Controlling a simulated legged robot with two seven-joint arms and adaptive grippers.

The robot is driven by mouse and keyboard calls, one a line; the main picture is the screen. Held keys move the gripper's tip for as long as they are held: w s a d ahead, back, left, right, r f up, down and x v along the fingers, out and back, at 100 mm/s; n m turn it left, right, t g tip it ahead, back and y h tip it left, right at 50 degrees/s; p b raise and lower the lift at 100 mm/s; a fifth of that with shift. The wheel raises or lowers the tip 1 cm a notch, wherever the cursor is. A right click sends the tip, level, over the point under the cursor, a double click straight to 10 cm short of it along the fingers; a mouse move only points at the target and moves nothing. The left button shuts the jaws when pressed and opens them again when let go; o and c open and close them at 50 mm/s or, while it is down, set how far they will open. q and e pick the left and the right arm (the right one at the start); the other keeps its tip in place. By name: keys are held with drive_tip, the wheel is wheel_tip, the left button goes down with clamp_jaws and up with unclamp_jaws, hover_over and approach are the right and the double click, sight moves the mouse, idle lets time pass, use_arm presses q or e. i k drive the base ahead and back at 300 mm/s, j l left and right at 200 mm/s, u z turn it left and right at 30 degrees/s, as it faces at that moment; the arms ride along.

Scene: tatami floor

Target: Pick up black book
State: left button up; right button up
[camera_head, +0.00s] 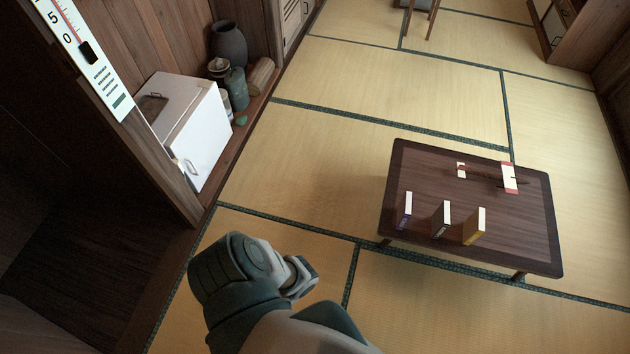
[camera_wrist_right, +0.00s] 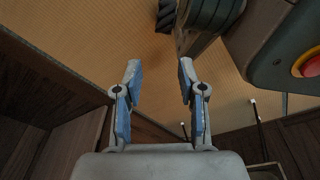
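Three small books stand upright in a row on a low dark wooden table (camera_head: 420,170) at the right of the head view. The middle one, the black book (camera_head: 440,221), shows pale page edges. A dark purple book (camera_head: 404,212) stands to its left and a yellow book (camera_head: 474,227) to its right, with gaps between them. My right gripper (camera_wrist_right: 159,76) shows in the right wrist view, open and empty, with its blue-padded fingers apart. It is not seen in the head view, and no book shows in the wrist view. My left gripper is in neither view.
A dark stick-like object (camera_head: 490,175) with red-and-white pieces lies toward the table's back. A white box (camera_head: 180,125), a dark vase (camera_head: 229,44) and jars stand in a wooden alcove at left. Tatami floor (camera_head: 310,180) between alcove and table is clear. Part of my arm shows low in the head view.

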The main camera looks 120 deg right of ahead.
sight(441, 219)
drive_tip(key=z, duration=5.35)
